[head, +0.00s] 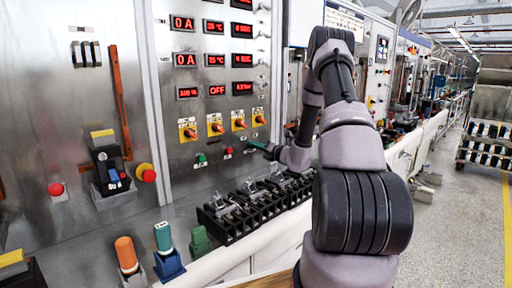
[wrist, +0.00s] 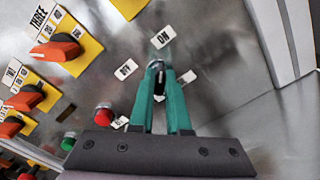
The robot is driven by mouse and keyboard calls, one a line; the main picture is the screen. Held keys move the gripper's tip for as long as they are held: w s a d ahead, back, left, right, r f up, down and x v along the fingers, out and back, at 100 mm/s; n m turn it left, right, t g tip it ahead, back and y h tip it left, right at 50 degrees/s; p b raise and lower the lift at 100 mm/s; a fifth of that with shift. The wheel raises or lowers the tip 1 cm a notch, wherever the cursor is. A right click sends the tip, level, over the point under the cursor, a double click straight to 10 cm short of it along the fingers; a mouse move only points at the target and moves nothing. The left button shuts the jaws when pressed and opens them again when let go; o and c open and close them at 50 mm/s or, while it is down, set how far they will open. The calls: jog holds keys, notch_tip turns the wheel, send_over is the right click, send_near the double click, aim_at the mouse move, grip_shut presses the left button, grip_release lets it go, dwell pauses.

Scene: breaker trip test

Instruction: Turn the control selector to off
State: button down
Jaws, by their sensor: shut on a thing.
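The control selector (wrist: 157,73) is a small dark knob on the metal panel, seen in the wrist view between my fingertips. A white ON label (wrist: 162,37) lies just beyond it, and an OFF label (wrist: 125,69) lies to its left. My gripper (wrist: 158,70) has green fingers, and their tips are shut on the selector. The fingers hide most of the knob, so I cannot tell which label it points to. In the head view my gripper (head: 256,145) reaches the panel at the right of the lower buttons, and the selector is too small to make out.
Orange rotary switches on yellow plates (wrist: 60,48) and a red button (wrist: 104,114) sit left of my gripper. A white duct (wrist: 288,35) stands at the right. In the head view, a row of black breakers (head: 235,220) lies below my gripper. Red displays (head: 185,59) are above.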

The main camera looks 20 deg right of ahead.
jog(key=shift+a+n, duration=0.1)
jog(key=shift+n, duration=8.8)
jog(key=c, duration=0.9)
grip_release()
jog(key=shift+s, duration=0.1)
jog(key=v, duration=1)
jog(key=shift+s, duration=0.35)
